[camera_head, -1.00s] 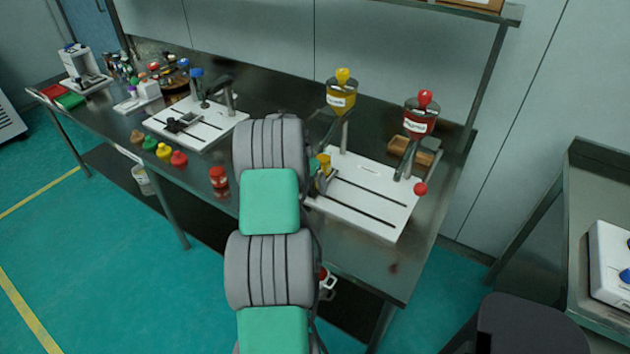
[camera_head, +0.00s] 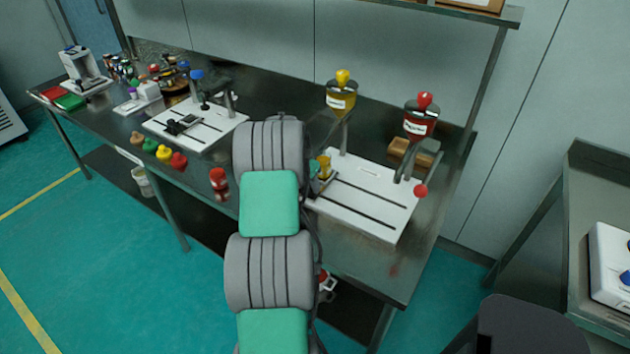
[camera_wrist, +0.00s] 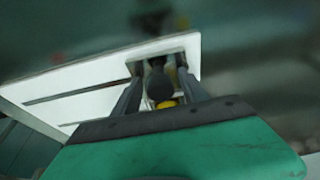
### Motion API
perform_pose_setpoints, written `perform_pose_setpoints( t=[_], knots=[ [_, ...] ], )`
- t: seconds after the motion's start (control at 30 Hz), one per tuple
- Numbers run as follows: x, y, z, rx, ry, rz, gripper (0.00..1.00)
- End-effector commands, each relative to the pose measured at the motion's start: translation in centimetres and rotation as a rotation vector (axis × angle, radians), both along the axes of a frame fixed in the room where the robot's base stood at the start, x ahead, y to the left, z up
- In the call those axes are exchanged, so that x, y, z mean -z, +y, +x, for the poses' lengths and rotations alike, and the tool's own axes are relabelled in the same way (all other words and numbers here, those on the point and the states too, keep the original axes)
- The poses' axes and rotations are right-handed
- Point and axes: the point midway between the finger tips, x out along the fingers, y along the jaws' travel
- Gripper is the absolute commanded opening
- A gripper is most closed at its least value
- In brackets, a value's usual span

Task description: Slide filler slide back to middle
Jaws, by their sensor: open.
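The filler base (camera_head: 375,190) is a white plate with two dark slots, at the right of the bench. At its left end sits the slide, with a small yellow cup (camera_head: 324,165) on it; my arm partly hides it. In the wrist view the white plate (camera_wrist: 100,75) lies beyond my gripper (camera_wrist: 158,70). Its two fingers are apart, on either side of a dark round knob (camera_wrist: 158,86). A yellow part (camera_wrist: 167,103) shows just below the knob. I cannot tell whether the fingers touch the knob.
Yellow (camera_head: 341,95) and red (camera_head: 420,120) hoppers stand behind the plate. A red ball knob (camera_head: 420,190) is at its right end. A second white plate (camera_head: 195,125) and a red jar (camera_head: 218,179) are to the left. The bench's front right is clear.

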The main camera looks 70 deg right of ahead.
Motion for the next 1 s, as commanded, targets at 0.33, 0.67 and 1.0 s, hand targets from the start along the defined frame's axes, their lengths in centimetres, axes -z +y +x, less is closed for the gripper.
perform_pose_setpoints(
  t=[0.33,0.67,1.0],
  knots=[
    [0.0,0.2,-1.3,0.002,0.000,0.000,0.51],
    [0.0,0.5,-3.3,0.003,0.001,0.001,0.51],
    [0.0,0.8,-5.3,0.001,0.000,0.000,0.51]
  ],
)
